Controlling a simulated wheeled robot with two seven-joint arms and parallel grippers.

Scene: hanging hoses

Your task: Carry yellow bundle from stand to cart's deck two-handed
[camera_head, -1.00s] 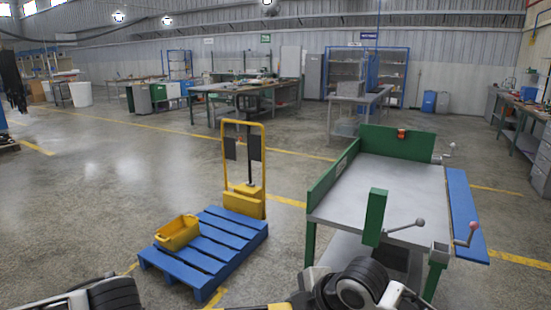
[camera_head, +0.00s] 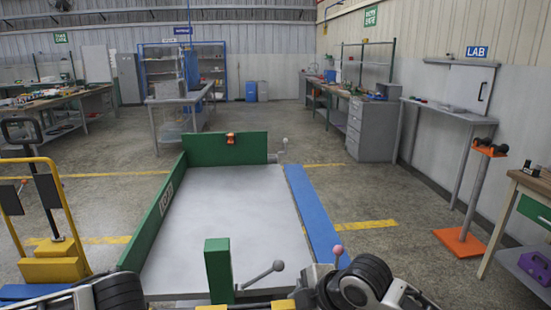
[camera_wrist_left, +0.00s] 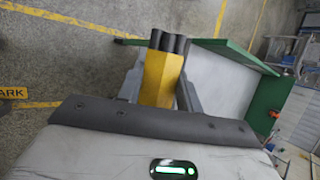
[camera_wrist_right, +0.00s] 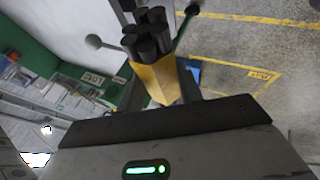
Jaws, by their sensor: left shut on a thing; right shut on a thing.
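The yellow bundle, a yellow sleeve with several black round ends sticking out, is held between my two grippers. Its yellow shows in the left wrist view (camera_wrist_left: 158,82) and in the right wrist view (camera_wrist_right: 158,80); a strip shows at the bottom edge of the head view (camera_head: 284,304). My left gripper (camera_wrist_left: 160,90) and right gripper (camera_wrist_right: 155,88) are both shut on it. The cart's deck (camera_head: 225,215) is bare grey, straight ahead, with green walls on its left and far sides. The bundle is at the cart's near edge; its height over the deck is unclear.
A green post (camera_head: 219,270) and a lever with a grey knob (camera_head: 262,274) stand at the cart's near end.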

